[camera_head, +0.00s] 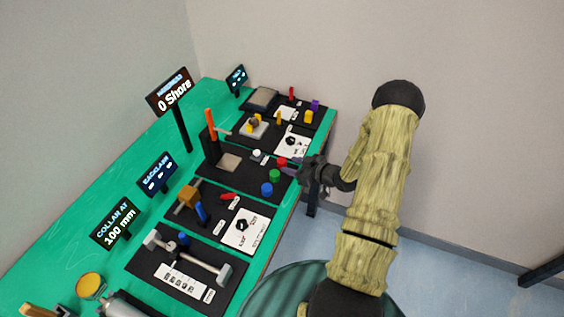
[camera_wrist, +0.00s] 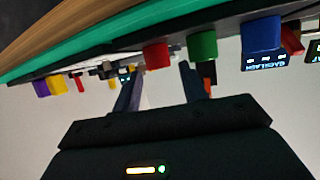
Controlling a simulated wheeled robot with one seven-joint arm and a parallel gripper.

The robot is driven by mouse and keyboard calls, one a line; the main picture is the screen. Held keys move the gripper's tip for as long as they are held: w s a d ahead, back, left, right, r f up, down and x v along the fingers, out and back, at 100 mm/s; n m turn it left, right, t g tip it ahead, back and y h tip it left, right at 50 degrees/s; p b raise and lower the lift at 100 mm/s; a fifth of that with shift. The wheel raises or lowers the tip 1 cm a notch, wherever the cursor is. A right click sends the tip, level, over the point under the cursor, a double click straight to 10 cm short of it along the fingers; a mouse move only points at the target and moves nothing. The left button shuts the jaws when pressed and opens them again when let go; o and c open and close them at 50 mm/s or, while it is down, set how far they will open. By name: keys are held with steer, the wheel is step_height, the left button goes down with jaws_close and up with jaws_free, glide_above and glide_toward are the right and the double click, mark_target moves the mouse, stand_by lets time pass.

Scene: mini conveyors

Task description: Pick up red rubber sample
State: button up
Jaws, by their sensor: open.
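The red rubber sample (camera_head: 282,161) is a short red cylinder on a black mat near the table's front edge, beside a green sample (camera_head: 274,176) and a blue sample (camera_head: 267,189). My gripper (camera_head: 299,163) is just to its right at the table edge. In the wrist view, which looks upside down, the red sample (camera_wrist: 157,54) appears ahead, between the lines of the two fingers of my gripper (camera_wrist: 161,72). The fingers are apart with nothing held. I cannot tell whether the fingertips reach beside the sample.
A white sample (camera_head: 256,154) stands behind the red one. A hardness sign (camera_head: 172,95) rises behind on a post. Other black mats carry small parts, including a red part (camera_head: 228,197). The green tabletop (camera_head: 110,160) is bare at the back left.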

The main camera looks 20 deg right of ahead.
mark_target(286, 163)
steer(key=shift+w+a, duration=0.15)
steer(key=shift+w, duration=0.1)
steer(key=p+x, duration=0.2)
steer(key=x, duration=0.2)
steer(key=shift+w+f, duration=0.15)
steer(key=shift+w, duration=0.2)
steer(key=shift+c, duration=0.4)
steer(key=c, duration=0.7)
